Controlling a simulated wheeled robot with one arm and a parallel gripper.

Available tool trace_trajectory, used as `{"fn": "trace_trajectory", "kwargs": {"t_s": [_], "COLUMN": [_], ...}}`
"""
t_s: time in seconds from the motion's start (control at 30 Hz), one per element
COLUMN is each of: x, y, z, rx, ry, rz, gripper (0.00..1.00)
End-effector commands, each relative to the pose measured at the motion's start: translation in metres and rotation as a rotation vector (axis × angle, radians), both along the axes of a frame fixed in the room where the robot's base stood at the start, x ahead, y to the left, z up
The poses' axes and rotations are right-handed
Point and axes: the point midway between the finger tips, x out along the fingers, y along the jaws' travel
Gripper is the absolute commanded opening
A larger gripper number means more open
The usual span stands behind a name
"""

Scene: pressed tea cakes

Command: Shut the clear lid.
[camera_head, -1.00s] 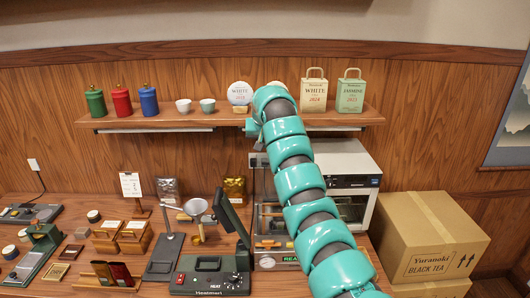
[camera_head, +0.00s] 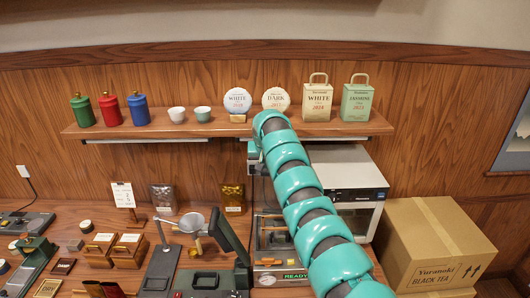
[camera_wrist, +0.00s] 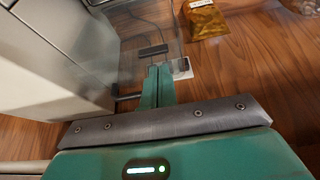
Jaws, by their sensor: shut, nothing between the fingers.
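The clear lid (camera_wrist: 130,62) shows in the wrist view as a see-through pane with a dark handle bar (camera_wrist: 153,50). It appears raised, with wood showing through it. My gripper (camera_wrist: 160,72) is shut and empty, its fingertips close to the handle bar; I cannot tell if they touch. In the head view the machine (camera_head: 268,278) with a READY display stands on the counter, partly behind my arm. My gripper is mostly hidden there behind my teal arm, near the shelf's front edge, and the lid's outline is hard to make out.
A white oven-like appliance (camera_head: 358,190) stands right of my arm, with a cardboard box (camera_head: 435,245) beyond. A shelf (camera_head: 220,125) with tins and bags runs above.

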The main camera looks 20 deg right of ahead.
Motion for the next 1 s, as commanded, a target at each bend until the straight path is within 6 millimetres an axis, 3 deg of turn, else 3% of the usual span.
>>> {"fn": "trace_trajectory", "kwargs": {"t_s": [0.43,1.0], "x": [0.01,0.012], "y": [-0.002,-0.003], "z": [-0.022,-0.027], "rx": [-0.002,0.0], "ry": [0.007,0.0], "rz": [0.003,0.001], "gripper": [0.0,0.0]}}
